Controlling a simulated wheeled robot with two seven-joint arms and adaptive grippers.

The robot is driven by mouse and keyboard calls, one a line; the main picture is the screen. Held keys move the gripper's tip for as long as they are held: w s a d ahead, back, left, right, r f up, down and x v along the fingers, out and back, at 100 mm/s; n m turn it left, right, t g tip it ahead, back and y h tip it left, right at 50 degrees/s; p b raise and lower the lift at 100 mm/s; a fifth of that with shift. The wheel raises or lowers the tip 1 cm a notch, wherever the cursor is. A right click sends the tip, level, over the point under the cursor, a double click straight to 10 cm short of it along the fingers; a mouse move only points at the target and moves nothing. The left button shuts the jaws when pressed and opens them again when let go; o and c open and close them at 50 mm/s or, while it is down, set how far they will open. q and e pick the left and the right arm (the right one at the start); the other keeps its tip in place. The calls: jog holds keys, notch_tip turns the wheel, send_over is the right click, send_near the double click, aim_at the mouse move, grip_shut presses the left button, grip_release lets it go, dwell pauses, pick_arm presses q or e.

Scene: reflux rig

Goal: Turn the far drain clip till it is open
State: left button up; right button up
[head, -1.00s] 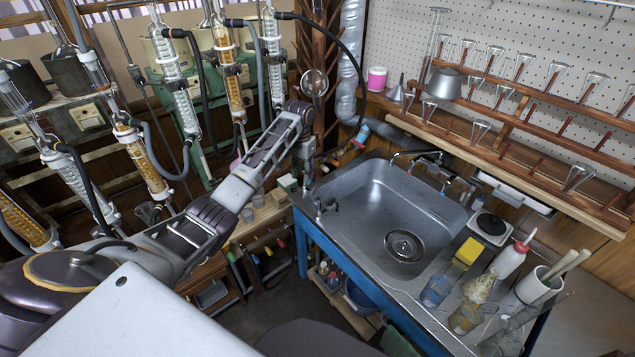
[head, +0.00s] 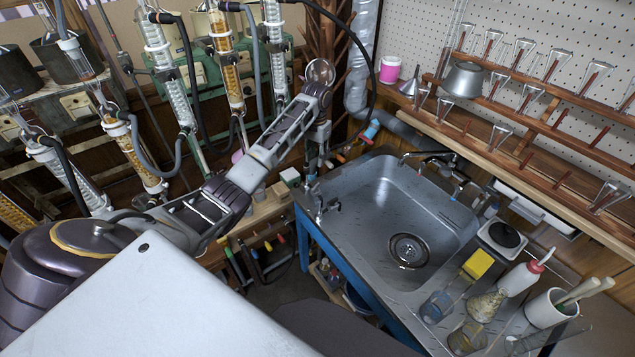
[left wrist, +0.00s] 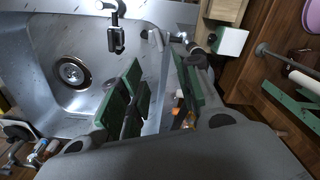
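I cannot pick out the far drain clip with certainty. My left gripper (head: 313,172) points down beside the left end of the sink, small and partly lost against the dark background. In the left wrist view its green-padded fingers (left wrist: 157,100) stand apart. Small orange parts show beyond the gap, at unclear depth. My right gripper is not in view.
The steel sink (head: 385,205) has a tap (head: 322,205) at its left front. Several glass condensers with hoses stand at the left, close to my left arm. A white block (head: 290,177) lies left of the sink. Bottles and beakers crowd the right counter.

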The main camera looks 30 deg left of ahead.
pick_arm(q)
send_over(317, 185)
notch_tip(317, 185, down, 8)
jog(key=shift+a, duration=0.1)
notch_tip(317, 185, down, 4)
jog(key=shift+f, duration=0.85)
grip_shut()
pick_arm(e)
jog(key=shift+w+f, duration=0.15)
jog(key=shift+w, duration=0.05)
